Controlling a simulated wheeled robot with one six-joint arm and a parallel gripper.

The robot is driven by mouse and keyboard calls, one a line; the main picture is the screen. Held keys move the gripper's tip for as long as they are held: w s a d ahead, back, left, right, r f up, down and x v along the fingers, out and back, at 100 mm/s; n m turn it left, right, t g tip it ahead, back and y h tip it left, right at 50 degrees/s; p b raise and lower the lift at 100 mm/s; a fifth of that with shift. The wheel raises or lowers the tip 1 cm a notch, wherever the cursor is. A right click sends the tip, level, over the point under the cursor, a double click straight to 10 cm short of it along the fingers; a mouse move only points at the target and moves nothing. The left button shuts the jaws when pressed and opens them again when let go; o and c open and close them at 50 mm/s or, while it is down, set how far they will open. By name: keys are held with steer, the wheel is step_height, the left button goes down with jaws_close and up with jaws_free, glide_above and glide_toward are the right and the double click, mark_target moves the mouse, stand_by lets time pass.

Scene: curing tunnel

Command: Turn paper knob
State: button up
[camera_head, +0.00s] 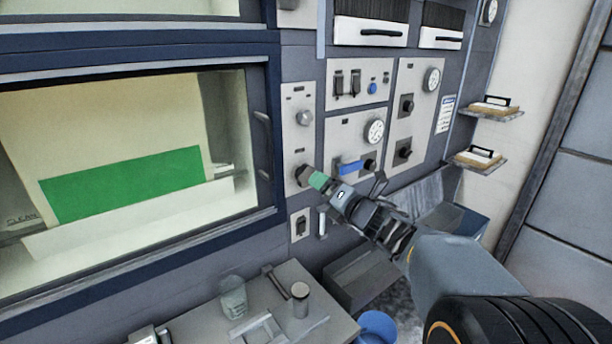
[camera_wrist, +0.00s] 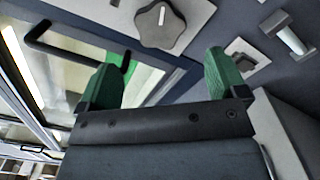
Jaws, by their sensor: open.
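Two knobs sit on a narrow pale panel beside the window, an upper knob (camera_head: 304,117) and a lower knob (camera_head: 302,175). Their labels are too small to read, so I cannot tell which is the paper knob. My gripper (camera_head: 317,181) has green fingertips at the lower knob and hides part of it. In the wrist view a dark lobed knob (camera_wrist: 160,24) with a white pointer line lies ahead of the gap between the fingers. My gripper (camera_wrist: 161,76) is open and empty there, and the knob appears apart from both fingertips.
A blue-handled lever (camera_head: 350,168) and gauge panel are close right of the gripper. A window door handle (camera_head: 264,131) projects at left. A small switch (camera_head: 301,225) sits below. A bench (camera_head: 200,318) with a glass and tools stands lower left.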

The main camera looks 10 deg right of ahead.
mark_target(305, 177)
steer(key=p+x, duration=0.1)
steer(key=x, duration=0.8)
steer(key=shift+p, duration=0.4)
steer(key=c, duration=0.9)
